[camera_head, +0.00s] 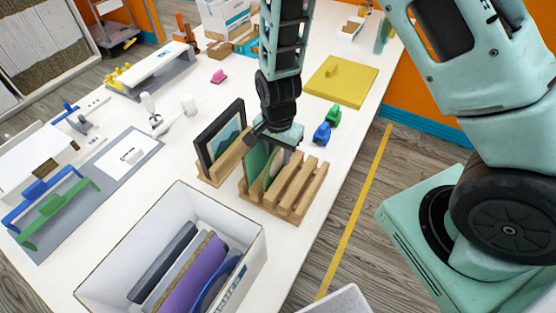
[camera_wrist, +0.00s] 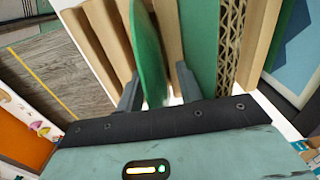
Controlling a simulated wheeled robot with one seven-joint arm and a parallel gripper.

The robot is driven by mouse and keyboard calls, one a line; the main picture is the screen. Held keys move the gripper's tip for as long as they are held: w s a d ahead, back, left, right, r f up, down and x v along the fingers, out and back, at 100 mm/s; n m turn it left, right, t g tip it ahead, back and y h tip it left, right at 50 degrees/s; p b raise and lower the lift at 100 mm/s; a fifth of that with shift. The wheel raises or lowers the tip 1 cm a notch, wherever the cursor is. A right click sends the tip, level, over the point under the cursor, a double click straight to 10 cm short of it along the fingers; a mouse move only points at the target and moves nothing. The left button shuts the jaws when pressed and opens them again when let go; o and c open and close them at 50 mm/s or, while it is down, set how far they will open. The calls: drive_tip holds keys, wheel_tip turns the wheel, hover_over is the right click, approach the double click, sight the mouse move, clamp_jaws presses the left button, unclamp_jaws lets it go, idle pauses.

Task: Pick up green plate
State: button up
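The green plate (camera_wrist: 148,50) stands on edge in a slotted wooden rack (camera_head: 300,190). In the wrist view it shows nearly edge-on, between the two fingers of my gripper (camera_wrist: 158,92). The fingers are apart, with a visible gap between the plate and the right finger; I cannot tell whether the left finger touches it. In the head view my gripper (camera_head: 276,140) is over the rack and partly hides what stands there. A flat green panel (camera_head: 257,160) stands beside the plate, and it also shows in the wrist view (camera_wrist: 200,38).
A dark picture frame (camera_head: 220,138) stands in a wooden holder left of the rack. A white box (camera_head: 255,250) with several upright items is in front. Small blue (camera_head: 322,132) and green (camera_head: 334,115) objects and a yellow board (camera_head: 345,88) lie behind and to the right.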

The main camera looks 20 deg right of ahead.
clamp_jaws()
drive_tip(key=shift+r, duration=0.1)
drive_tip(key=shift+r+b, duration=0.8)
drive_tip(key=shift+r, duration=4.15)
